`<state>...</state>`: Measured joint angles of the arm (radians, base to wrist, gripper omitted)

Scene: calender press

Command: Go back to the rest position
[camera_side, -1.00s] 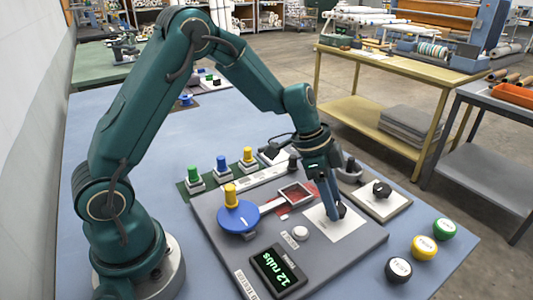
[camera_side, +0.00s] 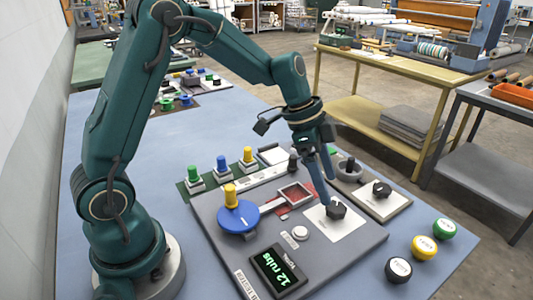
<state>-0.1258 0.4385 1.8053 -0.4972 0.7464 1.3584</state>
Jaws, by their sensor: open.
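My gripper (camera_side: 330,189) is open and empty. Its fingertips hang just above and beside a black knob (camera_side: 336,210) on a white square plate (camera_side: 322,226). One finger overlaps the knob in the picture, and I cannot tell whether it touches. The knob sits on the grey tester board (camera_side: 355,250).
A blue disc with a yellow peg (camera_side: 237,217) is on the board's left. Green, blue and yellow pegged blocks (camera_side: 221,168) stand behind it. Black, yellow and green round pieces (camera_side: 424,247) lie at the right.

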